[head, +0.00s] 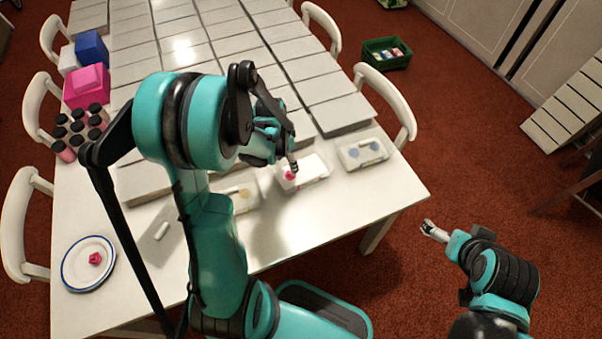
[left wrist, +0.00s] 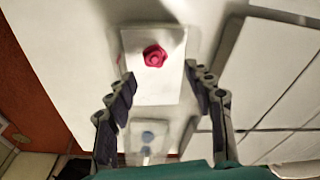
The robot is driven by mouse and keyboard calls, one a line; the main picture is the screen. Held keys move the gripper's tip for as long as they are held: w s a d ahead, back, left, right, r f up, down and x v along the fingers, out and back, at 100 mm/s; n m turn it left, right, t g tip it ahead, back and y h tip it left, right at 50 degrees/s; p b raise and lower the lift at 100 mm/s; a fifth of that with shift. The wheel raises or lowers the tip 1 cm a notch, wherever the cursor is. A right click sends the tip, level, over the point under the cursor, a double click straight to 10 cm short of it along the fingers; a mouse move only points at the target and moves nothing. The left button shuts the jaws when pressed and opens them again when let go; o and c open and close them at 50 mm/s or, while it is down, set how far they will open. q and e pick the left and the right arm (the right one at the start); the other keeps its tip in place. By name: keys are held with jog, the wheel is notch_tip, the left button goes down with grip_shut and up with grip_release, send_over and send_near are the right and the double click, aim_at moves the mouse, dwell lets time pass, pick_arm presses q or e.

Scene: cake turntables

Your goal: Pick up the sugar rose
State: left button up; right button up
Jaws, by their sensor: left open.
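A pink-red sugar rose (head: 289,175) sits on a white block (head: 314,169) near the table's front edge; in the left wrist view the rose (left wrist: 154,55) lies on the pale block (left wrist: 152,90). My left gripper (head: 292,164) is above the block, close to the rose, with its fingers apart. In the left wrist view the left gripper (left wrist: 160,82) has nothing between its fingers, and the rose shows beyond the fingertips. A second red rose (head: 95,258) lies on a blue-rimmed plate (head: 72,272). My right gripper (head: 433,231) is off the table's right side, too small to read.
A block with blue-grey discs (head: 363,153) stands right of the rose's block, and one with a yellowish disc (head: 240,196) stands left. Grey slabs (head: 330,97) cover the table's far part. Jars (head: 78,130) and boxes (head: 87,88) stand at left; chairs surround the table.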

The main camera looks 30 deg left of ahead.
aim_at(290, 173)
pick_arm(q)
jog(key=f+b, duration=0.1)
jog(key=f, duration=0.3)
jog(key=f+b, duration=0.1)
jog(key=shift+d+f+b, duration=0.3)
jog(key=shift+d+f, duration=0.1)
jog(key=shift+r, duration=0.1)
jog(key=c, duration=0.8)
